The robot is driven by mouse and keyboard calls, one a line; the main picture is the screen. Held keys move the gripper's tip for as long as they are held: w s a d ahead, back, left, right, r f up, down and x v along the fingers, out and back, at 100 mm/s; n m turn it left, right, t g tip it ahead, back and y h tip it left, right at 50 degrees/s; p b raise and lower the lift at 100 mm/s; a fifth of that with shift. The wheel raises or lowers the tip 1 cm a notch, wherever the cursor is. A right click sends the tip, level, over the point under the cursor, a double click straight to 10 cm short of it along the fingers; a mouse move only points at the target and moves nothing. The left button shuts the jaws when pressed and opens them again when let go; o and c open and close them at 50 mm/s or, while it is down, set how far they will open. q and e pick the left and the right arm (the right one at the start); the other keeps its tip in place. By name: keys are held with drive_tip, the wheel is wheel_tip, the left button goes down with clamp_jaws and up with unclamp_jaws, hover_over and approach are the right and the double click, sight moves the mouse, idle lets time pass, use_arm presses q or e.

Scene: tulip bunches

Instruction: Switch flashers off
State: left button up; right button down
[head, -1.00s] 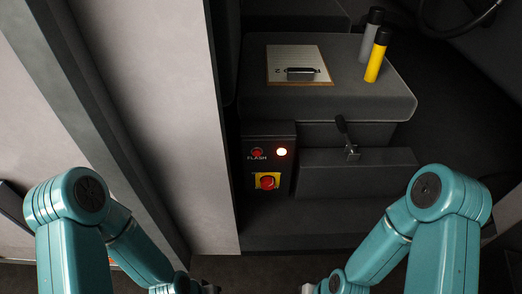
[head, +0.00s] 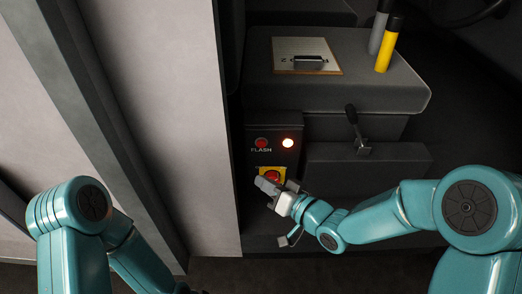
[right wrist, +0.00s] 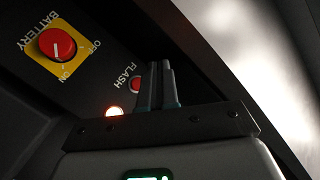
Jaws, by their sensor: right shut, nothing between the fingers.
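A dark control panel (head: 289,155) stands low beside a pale wall. It carries a red FLASH button (head: 261,143) and a glowing round lamp (head: 288,143) to its right. My right gripper (head: 267,186) is shut and empty in front of the panel's lower part, overlapping the yellow-plated red battery switch (head: 272,174). In the right wrist view my shut fingers (right wrist: 160,72) appear beside the FLASH button (right wrist: 136,84), partly overlapping its edge; I cannot tell contact. The lamp (right wrist: 114,112) and battery switch (right wrist: 57,45) also show there. My left arm is at the left; its gripper is out of view.
A pale wall (head: 170,60) rises left of the panel. A grey box (head: 345,90) behind holds a clipboard (head: 290,48), a yellow canister (head: 389,48) and a grey one (head: 379,30). A lever (head: 352,118) stands right of the panel.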

sight(261, 144)
drive_tip(key=shift+a+r, duration=0.1)
drive_tip(key=shift+r, duration=0.2)
drive_tip(key=shift+w, duration=0.1)
drive_tip(key=w+p, duration=0.2)
drive_tip(key=w, duration=0.6)
drive_tip(key=shift+w, duration=0.35)
drive_tip(key=shift+w+f, duration=0.1)
idle(1.7)
drive_tip(key=shift+w, duration=0.3)
